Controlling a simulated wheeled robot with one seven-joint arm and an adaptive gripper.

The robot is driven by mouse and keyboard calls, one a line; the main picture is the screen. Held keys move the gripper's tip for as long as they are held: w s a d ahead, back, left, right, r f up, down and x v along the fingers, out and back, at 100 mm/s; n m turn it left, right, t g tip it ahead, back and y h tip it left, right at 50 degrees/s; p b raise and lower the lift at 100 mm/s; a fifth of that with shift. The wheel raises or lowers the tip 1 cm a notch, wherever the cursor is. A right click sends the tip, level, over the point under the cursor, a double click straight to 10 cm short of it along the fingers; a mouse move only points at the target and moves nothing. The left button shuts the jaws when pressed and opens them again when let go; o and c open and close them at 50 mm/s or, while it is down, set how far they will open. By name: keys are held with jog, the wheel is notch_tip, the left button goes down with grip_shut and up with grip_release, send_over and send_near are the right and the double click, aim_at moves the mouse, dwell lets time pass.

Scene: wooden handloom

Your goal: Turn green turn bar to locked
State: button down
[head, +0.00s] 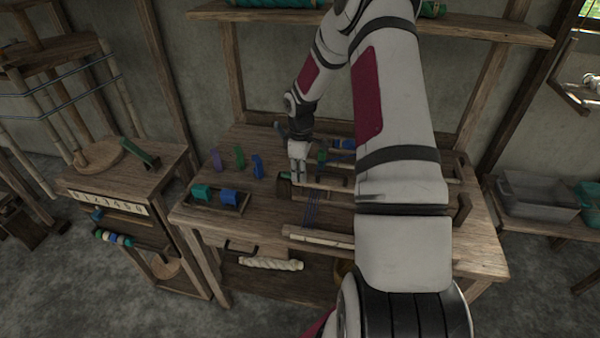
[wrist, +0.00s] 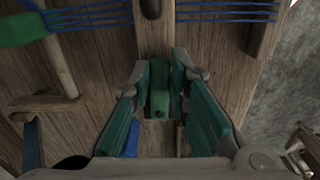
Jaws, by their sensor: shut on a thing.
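The green turn bar (wrist: 160,92) shows in the wrist view between the two fingers of my gripper (wrist: 160,80), lying along a wooden beam of the loom. My gripper is shut on it, with teal inner pads on both sides. In the head view my gripper (head: 299,180) points down at the left part of the loom on the table. The bar is too small and covered there to make out surely. I cannot tell from these frames how far the bar is turned.
Blue threads (wrist: 225,12) run across the loom beyond the fingers. On the table (head: 190,217), a tray (head: 215,209) with teal and blue pieces stands at left, with purple, green and blue upright pieces behind it. A grey bin (head: 538,197) stands at right. My arm covers much of the loom's right side.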

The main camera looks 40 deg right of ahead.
dwell(0.4)
jog(key=c, duration=1.5)
grip_release()
jog(key=shift+r, duration=0.1)
notch_tip(320, 180, up, 12)
jog(key=shift+f, duration=0.1)
